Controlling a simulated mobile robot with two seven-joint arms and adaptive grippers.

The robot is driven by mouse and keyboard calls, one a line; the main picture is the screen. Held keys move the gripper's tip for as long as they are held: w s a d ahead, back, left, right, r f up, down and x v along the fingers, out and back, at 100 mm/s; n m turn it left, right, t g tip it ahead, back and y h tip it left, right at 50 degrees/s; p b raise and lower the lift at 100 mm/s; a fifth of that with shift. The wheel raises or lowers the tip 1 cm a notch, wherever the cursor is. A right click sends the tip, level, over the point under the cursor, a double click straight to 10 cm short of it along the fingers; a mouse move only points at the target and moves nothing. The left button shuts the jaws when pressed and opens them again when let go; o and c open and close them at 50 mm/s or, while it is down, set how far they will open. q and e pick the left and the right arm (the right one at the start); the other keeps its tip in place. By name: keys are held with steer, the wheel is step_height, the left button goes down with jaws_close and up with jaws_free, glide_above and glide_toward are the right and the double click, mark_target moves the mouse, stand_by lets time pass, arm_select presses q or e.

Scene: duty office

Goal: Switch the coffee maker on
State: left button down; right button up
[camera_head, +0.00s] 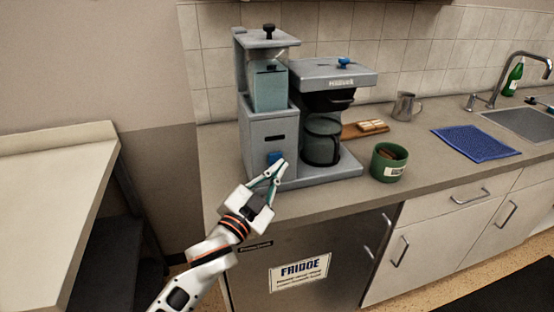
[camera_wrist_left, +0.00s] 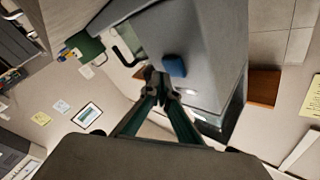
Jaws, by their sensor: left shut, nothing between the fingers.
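The grey coffee maker (camera_head: 318,175) stands on the counter, with a clear water tank on its left column and a glass jug (camera_head: 322,143) under its brewing head. A blue switch (camera_head: 274,157) is low on the front of the left column. Another blue knob (camera_head: 343,61) sits on top of the head. My left gripper (camera_head: 280,168) is shut and empty, its fingertips just in front of the blue switch. In the left wrist view the fingertips are close beside the switch (camera_wrist_left: 174,66); I cannot tell whether they touch it. My right gripper is not in view.
A green pot (camera_head: 389,162) stands right of the coffee maker. A wooden board (camera_head: 364,129), a metal pitcher (camera_head: 405,106), a blue mat (camera_head: 473,143) and a sink (camera_head: 525,124) lie farther right. The fridge front (camera_head: 300,270) is below the counter. A pale table (camera_head: 52,190) is at left.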

arm_select(q)
steer(key=shift+w+a, duration=0.2)
steer(key=shift+w, duration=0.4)
stand_by(0.8)
steer(key=shift+s, duration=0.1)
steer(key=shift+s+d+p, duration=0.3)
steer(key=shift+s+p, duration=0.25)
steer(key=shift+s, duration=0.25)
steer(key=s+d+p, duration=0.1)
steer(key=s+d, duration=0.1)
steer(key=s, duration=0.3)
steer(key=shift+s+p, duration=0.35)
steer(key=shift+p, duration=0.05)
steer(key=shift+a, duration=0.1)
